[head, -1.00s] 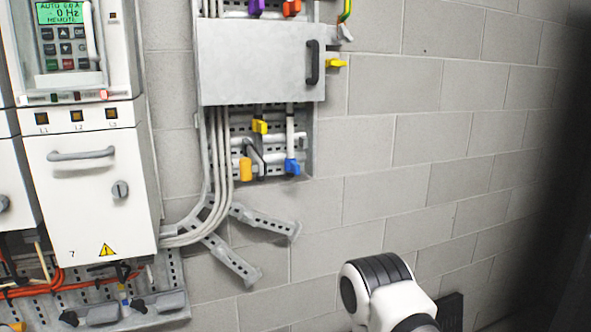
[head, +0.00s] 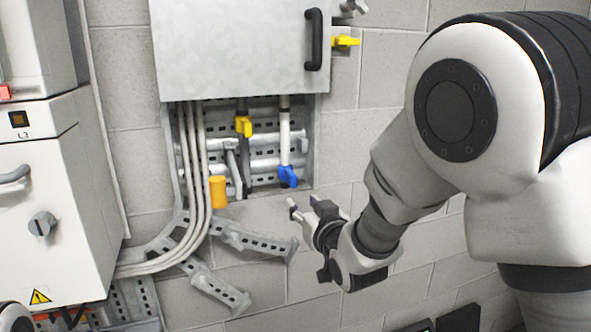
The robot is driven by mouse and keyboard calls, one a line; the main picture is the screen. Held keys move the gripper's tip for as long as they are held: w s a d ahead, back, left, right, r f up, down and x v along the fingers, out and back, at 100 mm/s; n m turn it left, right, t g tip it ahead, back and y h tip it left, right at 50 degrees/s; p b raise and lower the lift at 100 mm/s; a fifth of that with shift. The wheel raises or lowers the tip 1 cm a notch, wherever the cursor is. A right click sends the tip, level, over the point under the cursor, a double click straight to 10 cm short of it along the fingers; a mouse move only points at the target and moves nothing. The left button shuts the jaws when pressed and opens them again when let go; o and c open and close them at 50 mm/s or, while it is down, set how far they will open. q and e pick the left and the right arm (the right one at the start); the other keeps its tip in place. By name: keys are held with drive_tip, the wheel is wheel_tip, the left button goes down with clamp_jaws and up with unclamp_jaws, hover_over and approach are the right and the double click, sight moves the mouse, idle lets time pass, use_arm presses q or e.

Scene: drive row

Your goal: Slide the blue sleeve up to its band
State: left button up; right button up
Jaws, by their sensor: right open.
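The blue sleeve (head: 288,176) sits low on a white vertical pipe (head: 284,130) under the grey wall box, at the right of the perforated backing. My left gripper is not in view.
The grey box (head: 235,50) with a black handle overhangs the pipes. A yellow valve (head: 243,127) and an orange cylinder (head: 217,191) are left of the sleeve. Bent brackets (head: 250,240) jut out below. A white drive cabinet (head: 50,210) stands left.

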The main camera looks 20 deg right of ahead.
sight(295, 179)
wheel_tip(295, 179, up, 5)
drive_tip(key=s, duration=0.1)
drive_tip(key=shift+t, duration=0.4)
drive_tip(key=w+p, duration=0.1)
drive_tip(key=w, duration=0.1)
drive_tip(key=w+p, duration=0.1)
drive_tip(key=w, duration=0.2)
drive_tip(key=w+f+p, duration=0.1)
drive_tip(key=w, duration=0.1)
drive_tip(key=shift+w+a, duration=0.25)
drive_tip(key=shift+w, duration=0.05)
drive_tip(key=shift+s+a+r, duration=0.15)
drive_tip(key=shift+s, duration=0.2)
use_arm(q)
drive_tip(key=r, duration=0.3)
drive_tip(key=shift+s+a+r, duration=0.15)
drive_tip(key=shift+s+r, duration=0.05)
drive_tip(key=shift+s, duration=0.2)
use_arm(e)
drive_tip(key=shift+w, duration=0.15)
clamp_jaws()
